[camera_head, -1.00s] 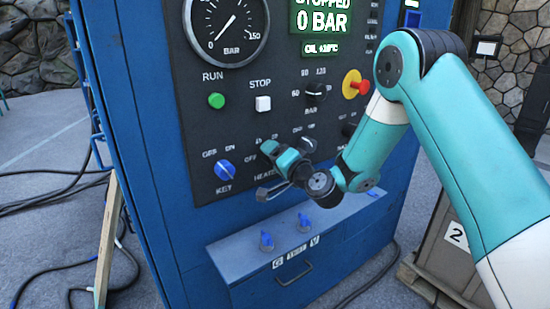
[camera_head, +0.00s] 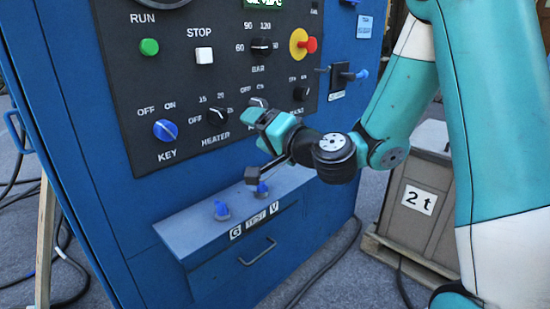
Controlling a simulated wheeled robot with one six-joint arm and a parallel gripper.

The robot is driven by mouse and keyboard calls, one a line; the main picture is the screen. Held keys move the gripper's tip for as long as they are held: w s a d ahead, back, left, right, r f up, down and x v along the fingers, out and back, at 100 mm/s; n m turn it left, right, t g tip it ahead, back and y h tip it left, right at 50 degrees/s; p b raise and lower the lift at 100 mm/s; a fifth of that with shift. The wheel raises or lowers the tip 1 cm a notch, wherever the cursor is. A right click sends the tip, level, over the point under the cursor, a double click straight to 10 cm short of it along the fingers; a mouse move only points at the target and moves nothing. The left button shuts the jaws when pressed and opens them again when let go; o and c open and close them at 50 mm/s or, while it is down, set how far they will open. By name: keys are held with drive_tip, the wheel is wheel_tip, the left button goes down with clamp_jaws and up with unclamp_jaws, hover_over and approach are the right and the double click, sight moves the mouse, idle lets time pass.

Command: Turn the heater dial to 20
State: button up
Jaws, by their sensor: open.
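The heater dial (camera_head: 217,115) is a small black knob on the dark control panel. It sits above the word HEATER, with OFF at its left and 15 and 20 above it. Its pointer is too small to read surely. My gripper (camera_head: 252,145) is open and empty, to the right of the dial and slightly lower in the picture, apart from it. It hides part of the panel at the lower right, including part of another black knob.
The blue key switch (camera_head: 166,130) is left of the dial, and the BAR knob (camera_head: 261,47) is above right. A red emergency knob (camera_head: 309,45) sticks out further right.

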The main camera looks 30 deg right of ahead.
drive_tip(key=b+v, duration=0.4)
drive_tip(key=b, duration=0.3)
drive_tip(key=shift+s+d+f+b, duration=0.1)
drive_tip(key=shift+s+b, duration=0.15)
drive_tip(key=shift+b, duration=0.1)
drive_tip(key=n+b, duration=0.5)
drive_tip(key=n, duration=1.6)
approach(222, 118)
drive_tip(key=x, duration=1)
drive_tip(key=shift+w, duration=0.15)
